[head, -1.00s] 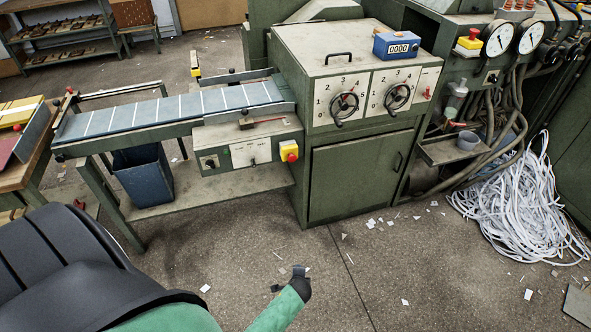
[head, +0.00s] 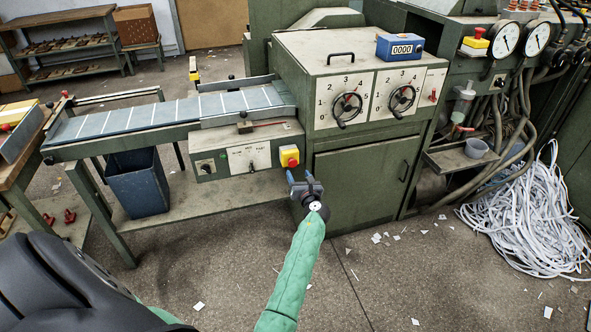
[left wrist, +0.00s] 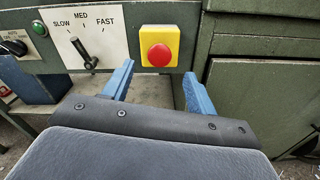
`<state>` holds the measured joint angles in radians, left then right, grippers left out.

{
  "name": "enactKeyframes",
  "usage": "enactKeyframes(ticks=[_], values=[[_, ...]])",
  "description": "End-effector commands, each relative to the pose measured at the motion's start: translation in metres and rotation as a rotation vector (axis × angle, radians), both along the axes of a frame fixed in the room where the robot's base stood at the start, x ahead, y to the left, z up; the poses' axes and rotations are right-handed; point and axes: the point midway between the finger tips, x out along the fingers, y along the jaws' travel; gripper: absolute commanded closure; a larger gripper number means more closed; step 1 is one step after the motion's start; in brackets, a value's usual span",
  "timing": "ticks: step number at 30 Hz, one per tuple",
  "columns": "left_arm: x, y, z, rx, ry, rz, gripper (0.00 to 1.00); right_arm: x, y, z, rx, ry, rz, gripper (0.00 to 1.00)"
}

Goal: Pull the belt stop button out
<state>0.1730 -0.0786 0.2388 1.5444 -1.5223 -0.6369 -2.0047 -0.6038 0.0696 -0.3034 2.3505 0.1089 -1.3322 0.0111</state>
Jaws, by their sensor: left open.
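The belt stop button is a red mushroom button (left wrist: 159,55) on a yellow box (left wrist: 145,36) at the right end of the feeder's control panel. It also shows in the head view as a red button (head: 292,162). My left gripper (head: 304,176) is just below and in front of it, fingers pointing at the panel. In the left wrist view its two blue fingers (left wrist: 158,85) stand apart and empty, with the button between and beyond them. They are not visibly touching it. My right gripper is not in view.
The panel carries a SLOW/MED/FAST lever (left wrist: 84,54) and a green button (left wrist: 40,28) left of the yellow box. The green cabinet (head: 360,178) stands close on the right. Another red button on a yellow box (head: 475,42) sits on the machine at right.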

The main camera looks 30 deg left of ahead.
Motion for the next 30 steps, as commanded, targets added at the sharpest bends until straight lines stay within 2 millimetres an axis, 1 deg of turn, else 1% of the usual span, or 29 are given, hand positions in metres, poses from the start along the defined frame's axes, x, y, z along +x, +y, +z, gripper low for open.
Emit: enactKeyframes(ticks=[6, 12, 17, 25, 29, 30], values=[[0.021, 0.026, 0.001, 0.0, 0.0, 0.0, 0.43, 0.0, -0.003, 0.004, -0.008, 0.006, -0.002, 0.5], [0.036, 0.043, 0.0, -0.002, -0.001, 0.001, 0.43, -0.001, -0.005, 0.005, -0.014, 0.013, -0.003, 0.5], [0.041, 0.049, 0.0, -0.002, -0.001, 0.0, 0.43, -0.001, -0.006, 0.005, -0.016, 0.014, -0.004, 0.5], [0.042, 0.049, 0.0, -0.003, -0.002, -0.001, 0.43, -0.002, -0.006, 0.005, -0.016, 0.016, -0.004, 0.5], [0.041, 0.049, 0.0, -0.003, -0.002, -0.001, 0.68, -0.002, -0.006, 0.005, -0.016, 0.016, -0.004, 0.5], [0.041, 0.049, 0.0, -0.003, -0.002, -0.001, 0.76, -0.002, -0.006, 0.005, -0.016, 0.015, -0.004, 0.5]])
